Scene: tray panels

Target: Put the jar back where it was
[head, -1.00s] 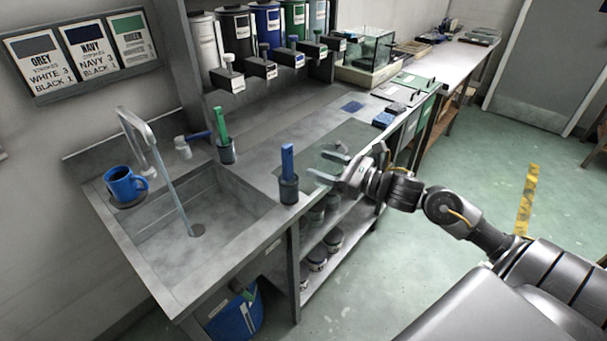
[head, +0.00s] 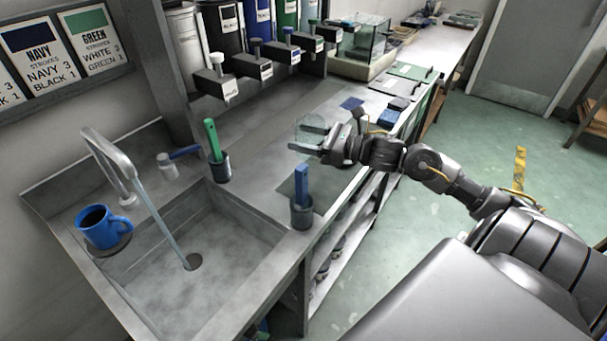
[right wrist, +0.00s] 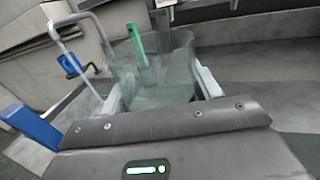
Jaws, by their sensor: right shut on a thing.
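The jar (head: 311,128) is clear glass and looks empty. My right gripper (head: 316,142) is shut on it and holds it over the counter, beyond the blue-handled tool. In the right wrist view the jar (right wrist: 158,75) stands between the two fingers (right wrist: 160,92), and a green handle shows through its glass. Whether the jar's base touches the counter cannot be told. My left gripper is not in view.
A blue mug (head: 103,226) sits at the sink's left. Dispensers (head: 214,86) line the back.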

